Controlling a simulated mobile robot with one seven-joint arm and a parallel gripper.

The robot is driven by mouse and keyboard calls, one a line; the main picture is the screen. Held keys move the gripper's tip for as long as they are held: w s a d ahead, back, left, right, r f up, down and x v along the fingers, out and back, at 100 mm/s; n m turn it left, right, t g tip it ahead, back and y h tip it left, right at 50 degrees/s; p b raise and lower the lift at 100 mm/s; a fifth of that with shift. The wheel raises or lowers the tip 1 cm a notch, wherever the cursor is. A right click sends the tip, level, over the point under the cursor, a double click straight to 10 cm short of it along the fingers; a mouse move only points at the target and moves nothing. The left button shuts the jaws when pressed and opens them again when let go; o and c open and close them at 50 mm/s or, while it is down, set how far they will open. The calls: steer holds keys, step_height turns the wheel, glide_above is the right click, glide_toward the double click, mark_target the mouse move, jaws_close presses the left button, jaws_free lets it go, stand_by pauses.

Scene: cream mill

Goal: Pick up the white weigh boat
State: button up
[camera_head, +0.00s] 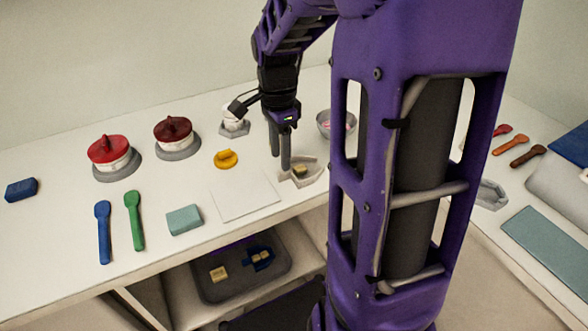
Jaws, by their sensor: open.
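A pale, off-white weigh boat (315,172) with angled sides sits on the white counter, right of centre. A small yellowish piece (299,171) lies in it. My gripper (281,161) points down at the boat's left end, its two dark fingers apart with nothing seen between them. The nearer fingertip overlaps the boat's left rim in the picture; I cannot tell if it touches. A second, greyer boat (490,195) lies on the right-hand counter, partly hidden by my purple column.
A white sheet (245,197), a yellow lid (226,159) and a bowl (325,127) are near the boat. Two red-lidded jars (110,155) (175,135), spoons (103,230) and a teal block (184,220) stand left. A dark tray (212,290) is on the shelf below.

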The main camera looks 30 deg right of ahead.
steer(key=shift+d+f+b, duration=0.15)
steer(key=shift+f+b, duration=0.3)
steer(key=shift+f, duration=2.3)
jaws_close()
